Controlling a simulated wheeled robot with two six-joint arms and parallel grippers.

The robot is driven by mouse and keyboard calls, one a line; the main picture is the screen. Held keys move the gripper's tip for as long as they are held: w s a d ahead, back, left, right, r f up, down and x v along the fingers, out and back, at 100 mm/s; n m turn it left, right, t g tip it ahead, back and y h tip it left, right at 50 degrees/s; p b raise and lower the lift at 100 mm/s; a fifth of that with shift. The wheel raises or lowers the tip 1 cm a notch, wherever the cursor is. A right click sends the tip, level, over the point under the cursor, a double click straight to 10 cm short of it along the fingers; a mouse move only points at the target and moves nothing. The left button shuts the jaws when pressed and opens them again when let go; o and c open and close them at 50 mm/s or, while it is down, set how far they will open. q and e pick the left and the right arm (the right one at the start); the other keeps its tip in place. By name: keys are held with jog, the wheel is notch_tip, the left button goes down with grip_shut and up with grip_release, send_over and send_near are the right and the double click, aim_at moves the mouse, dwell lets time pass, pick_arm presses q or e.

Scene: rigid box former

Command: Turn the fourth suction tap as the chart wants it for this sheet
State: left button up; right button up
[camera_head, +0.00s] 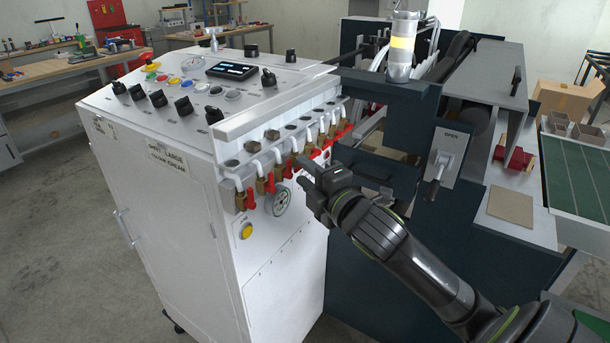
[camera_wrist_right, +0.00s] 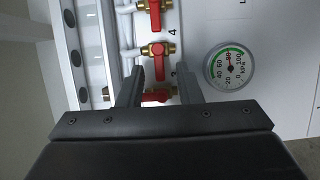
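The suction taps, brass with red handles, form a row (camera_head: 268,184) along the white cabinet's upper right edge. My right gripper (camera_head: 306,172) is at this row, just in front of it, and hides part of it. In the wrist view its two fingers (camera_wrist_right: 160,88) are apart, with a red-handled tap (camera_wrist_right: 156,97) showing between them; contact cannot be told. Two more taps lie above it: a middle one (camera_wrist_right: 157,49) and a top one (camera_wrist_right: 154,14). A printed 4 stands beside them. A sign (camera_head: 168,160) on the cabinet's side includes the word LARGE. My left gripper is out of view.
A round gauge (camera_wrist_right: 230,66) sits right of the taps; it also shows in the head view (camera_head: 281,202). Knobs and a display (camera_head: 231,70) cover the cabinet top. A dark machine with an OPEN lever (camera_head: 437,177) stands to the right. A brown board (camera_head: 510,207) lies beyond.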

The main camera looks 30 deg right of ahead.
jog(key=shift+w, duration=0.3)
jog(key=shift+c, duration=0.4)
